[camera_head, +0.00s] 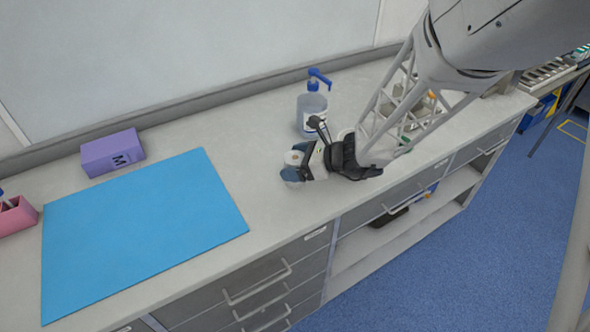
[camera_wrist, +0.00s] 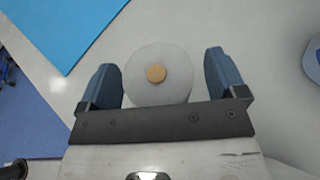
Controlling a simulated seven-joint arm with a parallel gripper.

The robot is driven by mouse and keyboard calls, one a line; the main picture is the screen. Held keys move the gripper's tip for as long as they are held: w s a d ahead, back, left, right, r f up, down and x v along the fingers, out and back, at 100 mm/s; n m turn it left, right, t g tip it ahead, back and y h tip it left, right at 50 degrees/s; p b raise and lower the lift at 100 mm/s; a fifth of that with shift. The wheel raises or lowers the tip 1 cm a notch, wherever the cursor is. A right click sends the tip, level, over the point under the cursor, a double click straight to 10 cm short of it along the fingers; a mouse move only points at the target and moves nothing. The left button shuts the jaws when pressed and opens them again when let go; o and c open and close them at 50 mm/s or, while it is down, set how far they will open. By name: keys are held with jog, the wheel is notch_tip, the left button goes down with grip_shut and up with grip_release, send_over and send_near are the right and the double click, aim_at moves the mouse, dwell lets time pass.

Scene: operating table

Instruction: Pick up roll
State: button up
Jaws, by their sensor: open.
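The roll is a pale round thing with a tan core, seen end-on in the wrist view (camera_wrist: 140,87). It stands on the counter between the two blue fingers of my gripper (camera_wrist: 163,82). In the head view the roll (camera_head: 293,158) is small and partly hidden by my gripper (camera_head: 293,172), which is low over the counter. How far down the roll the fingertips reach is hard to tell.
A blue mat (camera_head: 140,230) lies to the left, with a purple box (camera_head: 112,152) behind it and a pink container (camera_head: 17,217) at far left. A pump bottle (camera_head: 311,112) stands close behind my gripper. The counter's front edge is near.

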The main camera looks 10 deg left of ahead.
jog(key=c, duration=1)
jog(key=shift+c, duration=0.2)
jog(key=shift+r, duration=0.1)
jog(key=shift+r, duration=0.65)
notch_tip(320, 180, up, 2)
jog(key=shift+r, duration=0.1)
jog(key=s+d+r, duration=0.1)
jog(key=s+d, duration=0.7)
jog(key=s, duration=0.5)
jog(key=shift+s+d+r, duration=0.15)
jog(key=shift+s, duration=0.2)
